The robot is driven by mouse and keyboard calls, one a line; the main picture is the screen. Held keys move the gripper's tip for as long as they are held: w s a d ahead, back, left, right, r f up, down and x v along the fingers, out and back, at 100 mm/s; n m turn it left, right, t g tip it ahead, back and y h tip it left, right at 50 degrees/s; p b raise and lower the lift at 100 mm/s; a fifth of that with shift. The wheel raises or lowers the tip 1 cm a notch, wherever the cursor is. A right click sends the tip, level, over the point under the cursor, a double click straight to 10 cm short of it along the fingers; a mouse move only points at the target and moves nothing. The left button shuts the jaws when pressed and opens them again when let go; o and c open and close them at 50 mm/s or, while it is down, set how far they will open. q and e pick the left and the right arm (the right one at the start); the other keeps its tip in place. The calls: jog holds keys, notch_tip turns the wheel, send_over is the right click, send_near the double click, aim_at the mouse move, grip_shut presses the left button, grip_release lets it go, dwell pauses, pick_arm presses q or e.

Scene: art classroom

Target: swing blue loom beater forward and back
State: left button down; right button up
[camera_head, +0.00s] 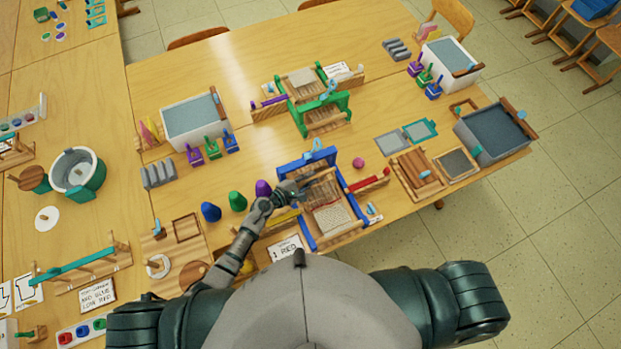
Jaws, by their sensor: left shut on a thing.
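The blue loom (357,231) stands on the near part of the table, with pale woven cloth (332,217) at its near end. Its blue beater (292,164) is an upright frame at the far end, with a light blue piece (318,149) on top. My left gripper (318,180) reaches over the loom from the left, its fingers at the beater's near side. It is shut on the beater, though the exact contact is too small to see. My right gripper is out of view.
A green loom (340,104) stands just beyond. A sign card (285,248) lies near.

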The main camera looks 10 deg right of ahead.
pick_arm(q)
jog(key=shift+d+r, duration=0.15)
jog(key=shift+d, duration=0.2)
jog(key=shift+a, duration=0.15)
jog(key=shift+s+r, duration=0.1)
jog(key=shift+s, duration=0.05)
jog(key=s+d+r+m+t+b, duration=0.2)
jog(key=s+m+b, duration=0.1)
jog(key=s, duration=0.3)
jog(key=shift+s+m+h+b, duration=0.3)
jog(key=shift+s+m+h, duration=0.1)
jog(key=shift+m, duration=0.3)
jog(key=shift+d, duration=0.1)
